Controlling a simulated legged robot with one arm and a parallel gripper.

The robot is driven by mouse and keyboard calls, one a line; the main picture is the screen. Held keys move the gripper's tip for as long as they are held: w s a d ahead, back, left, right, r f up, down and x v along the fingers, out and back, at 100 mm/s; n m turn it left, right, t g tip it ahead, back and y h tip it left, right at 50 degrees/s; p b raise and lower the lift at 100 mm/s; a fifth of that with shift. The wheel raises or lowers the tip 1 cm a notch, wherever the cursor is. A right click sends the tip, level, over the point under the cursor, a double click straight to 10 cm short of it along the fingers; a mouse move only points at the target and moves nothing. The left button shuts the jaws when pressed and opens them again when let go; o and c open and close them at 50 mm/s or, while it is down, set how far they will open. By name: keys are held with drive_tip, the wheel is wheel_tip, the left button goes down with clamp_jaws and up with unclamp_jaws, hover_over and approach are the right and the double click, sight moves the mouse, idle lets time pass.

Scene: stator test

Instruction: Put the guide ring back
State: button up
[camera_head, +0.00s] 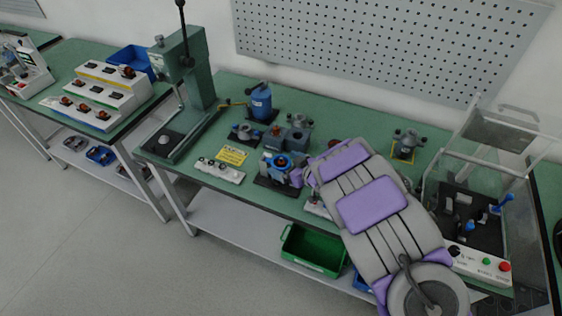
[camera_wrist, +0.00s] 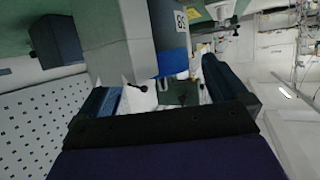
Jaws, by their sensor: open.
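My gripper (camera_head: 297,177) is at the front middle of the green bench, beside a blue-grey fixture (camera_head: 272,170) with a round blue and orange part on top. In the wrist view my gripper (camera_wrist: 165,95) is open, its two dark blue fingers spread apart. A grey block (camera_wrist: 123,40) with a blue side and a number label stands close beyond the fingers; I cannot tell whether it lies between them. I cannot make out the guide ring for certain in either view. My arm covers part of the bench to the right of the fixture.
A green press (camera_head: 190,70) stands at the left of the bench (camera_head: 330,105). A guarded test station (camera_head: 480,190) is at right. A green bin (camera_head: 313,251) sits below.

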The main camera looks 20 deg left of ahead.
drive_tip(key=p+v, duration=0.3)
drive_tip(key=v, duration=1.2)
drive_tip(key=shift+f, duration=0.15)
drive_tip(key=w+d+r+m+t+h, duration=0.2)
drive_tip(key=w+d+r+h, duration=0.2)
drive_tip(key=d, duration=0.3)
drive_tip(key=w+d+r+m+t+h, duration=0.1)
drive_tip(key=w+d+r+t+h, duration=0.1)
drive_tip(key=w+d+r+h, duration=0.3)
drive_tip(key=s+d+r+m+h, duration=0.3)
drive_tip(key=d, duration=0.5)
drive_tip(key=s+d+r+m+h, duration=0.2)
drive_tip(key=s+d+r+h, duration=0.15)
drive_tip(key=d, duration=0.35)
drive_tip(key=s+d+r+m+g, duration=0.1)
drive_tip(key=s+d+m+g, duration=0.15)
drive_tip(key=s, duration=0.55)
drive_tip(key=s+d+m+g, duration=0.1)
drive_tip(key=s+m+g, duration=0.15)
drive_tip(key=s, duration=0.45)
drive_tip(key=s+a+r+g+y, duration=0.1)
drive_tip(key=s+a+g, duration=0.2)
drive_tip(key=s, duration=0.8)
drive_tip(key=s+a+r+g+y, duration=0.1)
drive_tip(key=s+a+g, duration=0.3)
drive_tip(key=s, duration=0.7)
drive_tip(key=shift+s+a+y, duration=0.3)
drive_tip(key=shift+a+y, duration=0.35)
drive_tip(key=shift+a, duration=0.35)
